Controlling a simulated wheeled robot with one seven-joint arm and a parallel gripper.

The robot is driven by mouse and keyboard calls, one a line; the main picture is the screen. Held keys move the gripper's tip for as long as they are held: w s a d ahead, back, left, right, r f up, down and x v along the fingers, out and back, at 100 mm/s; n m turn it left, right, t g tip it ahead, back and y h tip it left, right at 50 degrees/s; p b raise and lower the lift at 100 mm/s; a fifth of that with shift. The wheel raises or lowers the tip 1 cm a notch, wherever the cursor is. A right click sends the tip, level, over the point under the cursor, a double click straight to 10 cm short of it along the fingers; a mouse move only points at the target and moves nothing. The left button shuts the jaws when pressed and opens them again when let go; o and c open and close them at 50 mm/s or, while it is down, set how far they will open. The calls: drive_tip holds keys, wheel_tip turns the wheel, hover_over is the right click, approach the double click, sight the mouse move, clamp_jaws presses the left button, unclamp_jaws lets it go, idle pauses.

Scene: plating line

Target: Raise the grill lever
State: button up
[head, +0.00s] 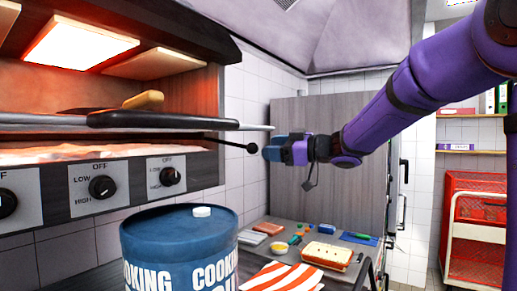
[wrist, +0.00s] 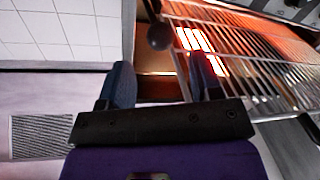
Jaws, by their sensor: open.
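The grill lever is a thin dark rod ending in a round black knob (head: 252,148), sticking out to the right from the grill (head: 190,80) under its rack. My gripper (head: 270,150) is at the knob's right, close to it, with its blue fingers pointing left at it. In the wrist view my gripper (wrist: 161,66) has its two fingers spread with nothing between them. The knob (wrist: 159,37) shows just beyond the fingertips, roughly centred between them. I cannot tell the exact gap from the fingertips to the knob.
A black handle (head: 160,118) lies along the grill front above the lever. A blue cooking oil drum (head: 180,245) stands below the control knobs. A counter with a sandwich (head: 327,254) and several small items lies beneath my gripper. A red cart (head: 475,225) stands at the right.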

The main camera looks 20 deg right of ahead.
drive_tip(key=shift+v, duration=1.25)
